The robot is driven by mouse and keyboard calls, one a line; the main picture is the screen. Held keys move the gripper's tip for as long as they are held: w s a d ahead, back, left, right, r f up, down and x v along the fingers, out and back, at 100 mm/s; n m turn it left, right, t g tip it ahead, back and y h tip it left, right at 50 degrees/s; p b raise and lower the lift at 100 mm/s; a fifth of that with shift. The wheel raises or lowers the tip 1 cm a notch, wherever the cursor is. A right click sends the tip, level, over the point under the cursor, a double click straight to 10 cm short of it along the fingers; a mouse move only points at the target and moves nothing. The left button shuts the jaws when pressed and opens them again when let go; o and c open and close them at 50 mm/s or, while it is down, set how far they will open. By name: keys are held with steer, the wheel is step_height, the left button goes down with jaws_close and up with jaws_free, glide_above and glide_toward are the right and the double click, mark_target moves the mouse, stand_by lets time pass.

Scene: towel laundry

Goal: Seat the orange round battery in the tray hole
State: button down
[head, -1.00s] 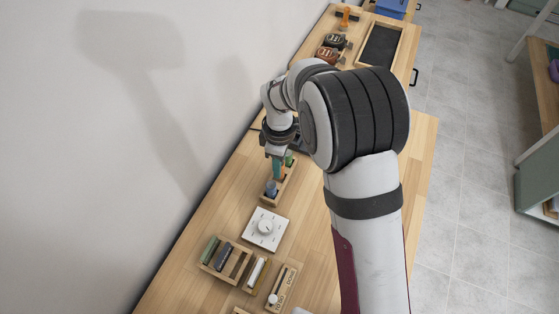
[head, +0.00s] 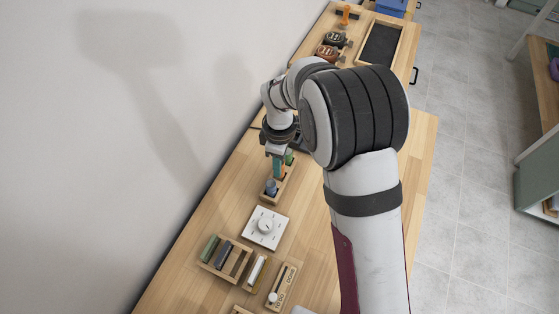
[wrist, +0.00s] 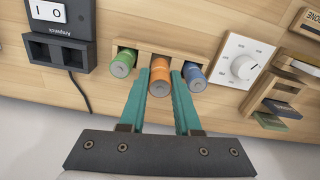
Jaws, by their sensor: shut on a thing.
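The orange round battery (wrist: 160,76) is between the teal fingers of my gripper (wrist: 161,83) in the wrist view, at the middle of the wooden tray (wrist: 175,50). A green battery (wrist: 122,63) stands in the tray on its left and a blue one (wrist: 195,77) on its right. My gripper is shut on the orange battery. In the head view the gripper (head: 279,172) is over the tray, with the blue battery (head: 271,187) in front of it and the green one (head: 290,158) behind. The orange battery's lower end and its hole are hidden, so its depth cannot be told.
A white dial box (wrist: 240,63) stands close to the tray. A wooden rack (head: 226,259) with several bars and a small slider box (head: 281,288) lie nearer. A dark device (wrist: 60,33) with a cable is on the tray's other side. The wall runs along the left.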

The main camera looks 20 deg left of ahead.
steer(key=shift+f, duration=1.25)
stand_by(0.7)
steer(key=shift+c, duration=0.6)
jaws_free()
steer(key=shift+o, duration=0.3)
steer(key=shift+r, duration=3.55)
steer(key=shift+d+r, duration=0.15)
steer(key=shift+d, duration=0.05)
steer(key=s+d+r+m+y, duration=0.1)
steer(key=s+d+r+m, duration=0.45)
steer(key=d+m, duration=0.35)
steer(key=s+d+r+m, duration=0.5)
steer(key=d+r+m, duration=0.15)
steer(key=d, duration=0.35)
steer(key=s+d+f+m, duration=0.1)
steer(key=s+d+m, duration=0.3)
steer(key=s+m, duration=0.5)
steer(key=shift+s+y, duration=0.4)
steer(key=shift+s, duration=0.2)
